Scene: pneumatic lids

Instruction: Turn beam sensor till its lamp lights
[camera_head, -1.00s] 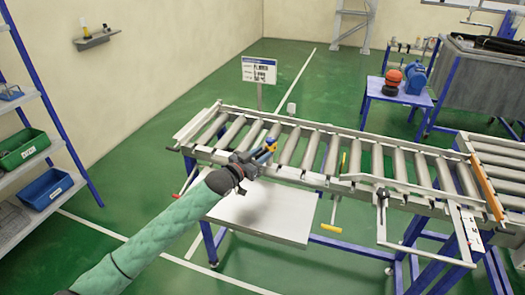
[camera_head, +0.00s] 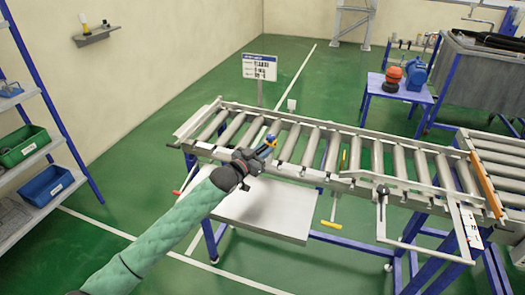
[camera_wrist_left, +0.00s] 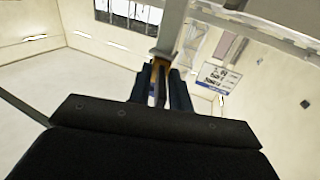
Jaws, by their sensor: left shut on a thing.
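My left gripper (camera_head: 261,150) reaches from the left over the near side rail of the roller conveyor (camera_head: 346,182). It is shut on a small blue and yellow piece, which looks like the beam sensor (camera_head: 270,141). In the left wrist view, an orange-yellow part of the sensor (camera_wrist_left: 160,68) shows between the dark fingers (camera_wrist_left: 158,92). The fingers hide most of it. I cannot make out a lamp or whether one is lit. My right gripper is not in view.
A sign on a post (camera_head: 260,68) stands behind the conveyor. A pale flat panel (camera_head: 265,218) is below the near rail. A yellow-handled lever (camera_head: 331,224) hangs under the conveyor. Shelves with a green bin (camera_head: 22,147) and a blue bin (camera_head: 47,186) stand left.

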